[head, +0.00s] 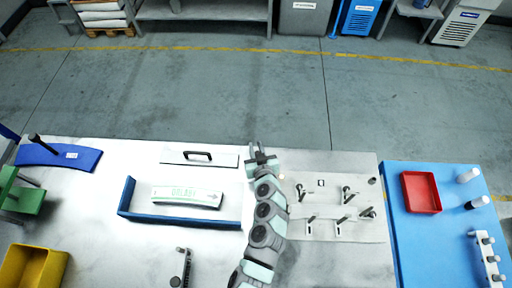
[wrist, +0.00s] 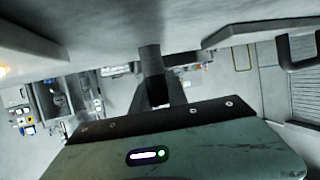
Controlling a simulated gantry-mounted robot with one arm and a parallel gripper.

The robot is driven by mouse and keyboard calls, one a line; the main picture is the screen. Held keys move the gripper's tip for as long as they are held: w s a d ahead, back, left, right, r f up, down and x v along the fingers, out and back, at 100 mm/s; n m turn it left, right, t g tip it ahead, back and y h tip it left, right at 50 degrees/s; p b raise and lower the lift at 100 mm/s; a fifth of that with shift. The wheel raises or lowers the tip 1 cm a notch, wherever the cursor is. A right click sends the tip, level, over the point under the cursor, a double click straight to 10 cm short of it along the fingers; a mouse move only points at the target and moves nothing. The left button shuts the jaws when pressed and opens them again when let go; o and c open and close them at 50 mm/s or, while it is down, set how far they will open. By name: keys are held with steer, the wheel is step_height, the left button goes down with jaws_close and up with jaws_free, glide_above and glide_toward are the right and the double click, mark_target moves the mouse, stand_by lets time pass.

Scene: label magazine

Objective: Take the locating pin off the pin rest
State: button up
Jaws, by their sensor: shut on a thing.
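My gripper (head: 262,158) is at the back edge of the white table, between the plate with the black handle and the plate with pegs. It is shut on a slim thing, seemingly the locating pin; in the head view its fingers and my wrist mostly hide it. In the wrist view a dark grey cylinder (wrist: 149,53), which looks like the pin, stands in line with my dark fingers (wrist: 154,88), close to the pale table surface. I cannot make out the pin rest clearly, nor tell whether the pin still touches it.
A pale plate (head: 300,230) with several upright pegs and clamps lies right of my arm. A blue tray (head: 128,196) holding a label strip (head: 187,196) and a handled plate (head: 173,157) lie left. A red bin (head: 421,192) stands on the blue table at the right.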

jaws_close()
steer(key=shift+r, duration=0.1)
steer(key=shift+r+p, duration=1.95)
steer(key=shift+r, duration=0.95)
